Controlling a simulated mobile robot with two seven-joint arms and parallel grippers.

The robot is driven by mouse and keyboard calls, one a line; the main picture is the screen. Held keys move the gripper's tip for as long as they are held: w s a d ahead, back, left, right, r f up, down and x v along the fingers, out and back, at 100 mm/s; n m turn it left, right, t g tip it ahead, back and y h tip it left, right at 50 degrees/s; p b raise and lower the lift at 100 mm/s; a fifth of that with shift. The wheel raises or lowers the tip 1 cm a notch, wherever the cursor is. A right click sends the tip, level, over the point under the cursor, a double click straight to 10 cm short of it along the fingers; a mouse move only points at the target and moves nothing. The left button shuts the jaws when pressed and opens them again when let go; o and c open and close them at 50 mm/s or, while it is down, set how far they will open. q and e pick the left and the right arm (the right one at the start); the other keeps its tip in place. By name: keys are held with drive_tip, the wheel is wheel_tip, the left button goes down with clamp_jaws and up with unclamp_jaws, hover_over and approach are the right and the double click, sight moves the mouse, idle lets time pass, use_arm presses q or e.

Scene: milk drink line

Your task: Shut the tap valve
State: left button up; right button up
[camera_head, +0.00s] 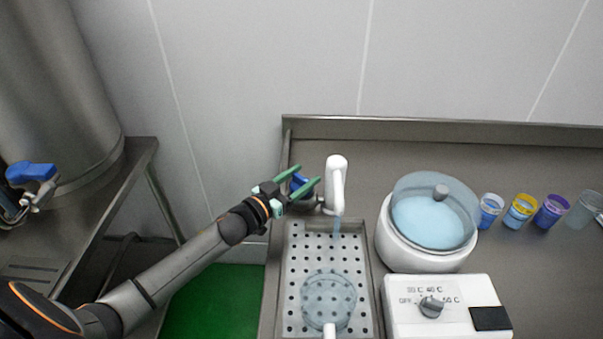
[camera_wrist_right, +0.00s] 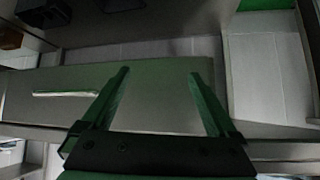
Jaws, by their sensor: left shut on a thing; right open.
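The white tap (camera_head: 337,172) stands at the back of the perforated drain tray. Its blue valve handle (camera_head: 299,182) sits to the left of the spout. My left gripper (camera_head: 308,173) has its green fingers on either side of this blue handle and is shut on it; the fingers partly hide it. A clear round vessel (camera_head: 328,297) with a white handle is on the tray below the tap. My right gripper (camera_wrist_right: 158,74) is open and empty in the right wrist view.
A white pot (camera_head: 425,258) with a clear lid and a white dial unit (camera_head: 438,305) stand right of the drain tray (camera_head: 367,270). Several small cups (camera_head: 520,212) line the right. A steel tank (camera_head: 60,90) with another blue-handled valve (camera_head: 30,172) is far left.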

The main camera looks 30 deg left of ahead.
use_arm(q)
drive_tip(key=m+h, duration=0.1)
drive_tip(key=m+g+h, duration=0.1)
drive_tip(key=shift+w+a+h, duration=0.1)
drive_tip(key=shift+a+h, duration=0.1)
drive_tip(key=shift+h, duration=0.1)
drive_tip(key=shift+f+m+g+h+b, duration=0.15)
drive_tip(key=shift+m+g+h+b, duration=0.65)
drive_tip(key=shift+h, duration=0.4)
drive_tip(key=m+g+h+b, duration=0.4)
drive_tip(key=g+h+b, duration=0.1)
drive_tip(key=b, duration=0.1)
drive_tip(key=shift+f+m, duration=0.1)
drive_tip(key=shift+m, duration=0.2)
drive_tip(key=shift+d+m+g+h+b, duration=0.1)
drive_tip(key=shift+m+g+h+b, duration=0.35)
drive_tip(key=shift+b, duration=0.35)
drive_tip(key=shift+m+g+b, duration=0.25)
drive_tip(key=shift+g+b, duration=0.05)
drive_tip(key=shift+g, duration=0.25)
drive_tip(key=shift+r+h, duration=0.25)
drive_tip(key=o, duration=1.1)
drive_tip(key=shift+d, duration=0.1)
